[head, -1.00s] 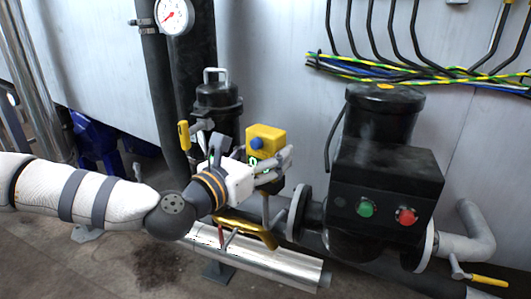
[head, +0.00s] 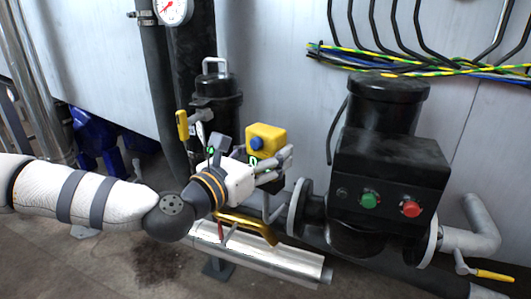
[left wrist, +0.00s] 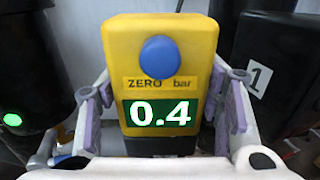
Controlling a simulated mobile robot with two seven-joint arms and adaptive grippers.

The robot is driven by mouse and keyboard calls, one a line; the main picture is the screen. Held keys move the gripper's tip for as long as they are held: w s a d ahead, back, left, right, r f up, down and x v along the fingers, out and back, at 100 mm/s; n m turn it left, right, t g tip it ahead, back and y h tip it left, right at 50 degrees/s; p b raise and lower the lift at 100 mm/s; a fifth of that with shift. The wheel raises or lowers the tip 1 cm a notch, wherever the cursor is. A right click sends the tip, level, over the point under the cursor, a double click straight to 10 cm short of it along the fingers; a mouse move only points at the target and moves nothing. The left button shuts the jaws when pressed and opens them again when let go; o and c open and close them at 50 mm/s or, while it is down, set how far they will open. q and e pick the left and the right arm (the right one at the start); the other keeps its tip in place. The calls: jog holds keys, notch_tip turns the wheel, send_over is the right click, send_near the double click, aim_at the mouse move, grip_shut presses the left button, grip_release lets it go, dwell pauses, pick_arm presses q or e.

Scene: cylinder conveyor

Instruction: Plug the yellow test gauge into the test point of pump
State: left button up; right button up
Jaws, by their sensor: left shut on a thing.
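The yellow test gauge (head: 265,139) has a blue button on its face. In the left wrist view the gauge (left wrist: 160,60) shows "ZERO bar" and a green display reading 0.4. My left gripper (head: 268,172) is shut on it, a finger on either side. The gauge's lower end is hidden behind the gripper. The black pump (head: 388,160), with a green and a red button, stands right of the gauge. I cannot make out the test point or whether the gauge touches it. My right gripper is not in view.
A black canister (head: 217,100) stands behind the gripper. A yellow-handled lever (head: 245,225) and a silver pipe (head: 265,258) lie below it. A pump flange (head: 299,208) is close on the right. A label "1" (left wrist: 259,78) shows in the left wrist view.

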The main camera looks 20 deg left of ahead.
aim_at(259, 158)
pick_arm(q)
jog(key=o, duration=1.5)
jog(key=shift+f, duration=0.1)
jog(key=shift+s, duration=0.1)
jog(key=v, duration=0.7)
jog(key=shift+s+a, duration=0.1)
jog(key=shift+s, duration=0.05)
